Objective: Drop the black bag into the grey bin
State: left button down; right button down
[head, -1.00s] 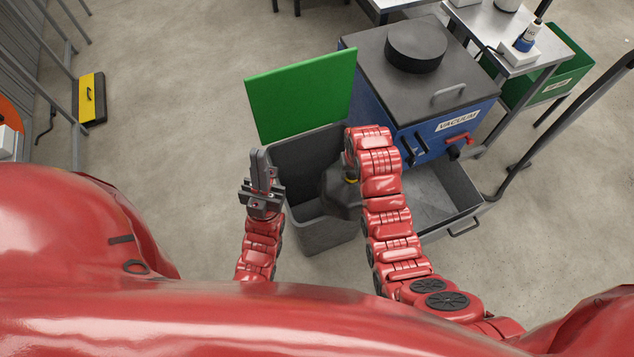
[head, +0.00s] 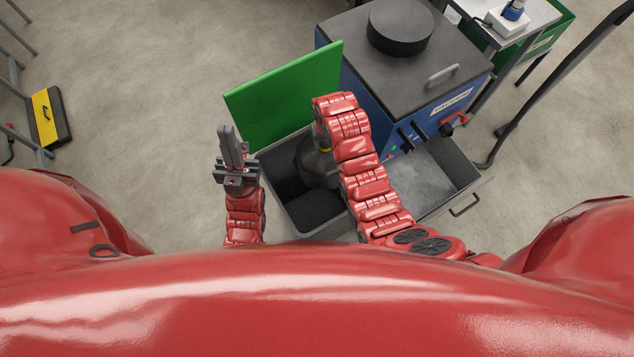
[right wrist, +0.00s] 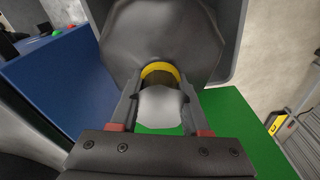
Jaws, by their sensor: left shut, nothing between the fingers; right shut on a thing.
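The black bag (head: 316,167) hangs by its yellow-banded neck from my right gripper. In the head view it shows inside the outline of the open grey bin (head: 318,212); how far down it hangs is unclear. In the right wrist view, the fingers of my right gripper (right wrist: 160,78) are shut around the neck at the yellow band (right wrist: 160,69), and the dark bag (right wrist: 160,35) fills the upper middle. My right forearm partly hides the bag and bin in the head view. My left gripper (head: 231,147) is shut and empty, left of the bin.
The green lid (head: 285,95) stands open behind the bin. A blue vacuum machine (head: 405,75) with a grey open tray (head: 440,180) is close on the right. A yellow-and-black case (head: 47,116) lies far left. Floor left of the bin is clear.

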jog(key=shift+w+a+f+b, duration=0.1)
jog(key=shift+f+b, duration=0.45)
jog(key=shift+f, duration=1.4)
